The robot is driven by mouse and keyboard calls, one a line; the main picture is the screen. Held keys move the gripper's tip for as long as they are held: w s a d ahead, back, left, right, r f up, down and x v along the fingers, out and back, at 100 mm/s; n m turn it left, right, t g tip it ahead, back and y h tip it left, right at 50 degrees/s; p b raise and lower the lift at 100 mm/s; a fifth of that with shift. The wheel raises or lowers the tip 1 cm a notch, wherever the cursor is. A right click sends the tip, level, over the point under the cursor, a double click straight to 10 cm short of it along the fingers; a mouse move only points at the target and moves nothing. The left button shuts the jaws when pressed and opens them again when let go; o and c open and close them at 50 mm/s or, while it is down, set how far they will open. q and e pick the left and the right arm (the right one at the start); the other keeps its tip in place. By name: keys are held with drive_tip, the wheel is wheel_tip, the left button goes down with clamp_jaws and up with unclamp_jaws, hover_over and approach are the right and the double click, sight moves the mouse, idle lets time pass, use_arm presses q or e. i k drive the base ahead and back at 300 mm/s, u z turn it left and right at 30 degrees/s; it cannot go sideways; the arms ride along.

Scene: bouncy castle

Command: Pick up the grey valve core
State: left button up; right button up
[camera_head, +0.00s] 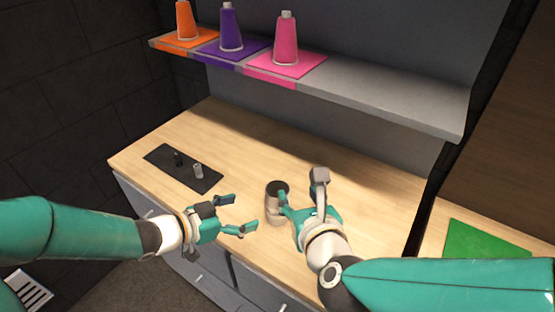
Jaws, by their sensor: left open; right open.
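The small grey valve core (198,171) stands upright on a dark mat (163,157) at the left of the wooden worktop. A similar small black piece (178,159) stands beside it, further left. My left gripper (236,213) is open and empty, its fingers pointing right, to the right of the mat and nearer the front than the valve core. My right gripper (302,187) is open, beside a metallic beige cylinder (273,210) with a dark top. One right finger overlaps the cylinder's edge in the picture; I cannot tell whether they touch.
The wooden worktop (225,135) is clear behind the mat and cylinder. A grey shelf (385,98) above it holds orange (186,22), purple (230,30) and pink (285,42) cones on matching squares. A green mat (480,242) lies on another surface at the right.

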sight(199, 171)
drive_tip(key=k, duration=1)
